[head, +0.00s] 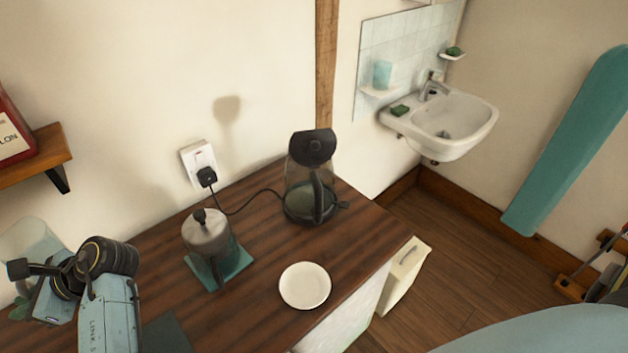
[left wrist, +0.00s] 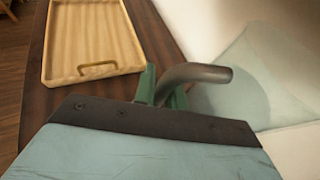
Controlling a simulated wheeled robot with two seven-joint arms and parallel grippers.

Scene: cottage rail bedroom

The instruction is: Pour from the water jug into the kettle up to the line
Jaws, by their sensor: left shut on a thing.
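The glass kettle (head: 300,182) stands on the dark wooden top by the wall, with a black lid and a black handle facing me. A greenish tint shows low in its glass, but I cannot make out a fill line. The pale, see-through water jug (head: 33,238) is at the far left, partly hidden by my left arm. It also shows in the left wrist view (left wrist: 270,75). My left gripper (left wrist: 166,88) is shut on the jug's grey curved handle (left wrist: 205,73); its green fingertips also show at the head view's left edge (head: 20,308). My right gripper is out of view.
A French press (head: 207,240) on a teal coaster (head: 240,264) stands between jug and kettle. A white saucer (head: 305,286) lies in front of the kettle. A black cord runs to the wall socket (head: 198,160). A shelf (head: 38,155) juts out upper left. A wooden tray (left wrist: 132,52) lies nearby.

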